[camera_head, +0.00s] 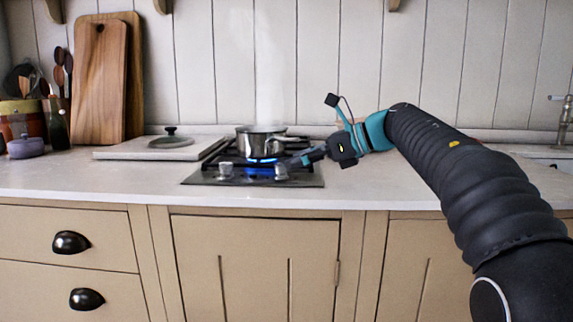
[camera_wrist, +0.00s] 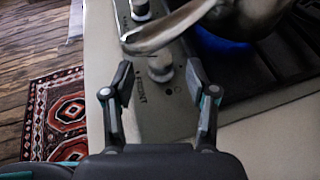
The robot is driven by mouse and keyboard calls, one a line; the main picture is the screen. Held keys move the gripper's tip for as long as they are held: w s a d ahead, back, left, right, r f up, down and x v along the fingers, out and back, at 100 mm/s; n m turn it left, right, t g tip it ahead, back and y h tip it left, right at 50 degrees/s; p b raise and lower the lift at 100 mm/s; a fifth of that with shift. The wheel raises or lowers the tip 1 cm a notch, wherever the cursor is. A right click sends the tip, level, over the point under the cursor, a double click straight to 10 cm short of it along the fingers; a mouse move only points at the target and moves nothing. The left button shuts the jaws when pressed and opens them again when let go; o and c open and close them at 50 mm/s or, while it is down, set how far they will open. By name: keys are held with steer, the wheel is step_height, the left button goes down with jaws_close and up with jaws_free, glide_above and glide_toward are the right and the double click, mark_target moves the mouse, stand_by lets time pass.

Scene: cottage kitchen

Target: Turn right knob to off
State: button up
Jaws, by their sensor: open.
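The hob (camera_head: 305,181) is set in the pale worktop and has two silver knobs on its front strip. The right knob (camera_head: 281,172) is close to the tips of my gripper (camera_head: 292,163), which comes in from the right. In the wrist view, my gripper (camera_wrist: 159,75) is open, with a finger on either side of the right knob (camera_wrist: 160,69) and visible gaps between. The left knob (camera_wrist: 140,9) is farther off, at the top. The knob's pointer direction is too small to tell. A blue flame (camera_head: 262,160) burns under a steel saucepan (camera_head: 260,143).
The pan handle (camera_wrist: 165,36) passes just beyond the right knob in the wrist view. A board with a pan lid (camera_head: 171,141) lies left of the hob. Cutting boards (camera_head: 100,85) lean on the wall. The worktop right of the hob is clear.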

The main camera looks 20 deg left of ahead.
mark_target(281, 171)
steer(key=shift+x, duration=1.55)
jaws_close()
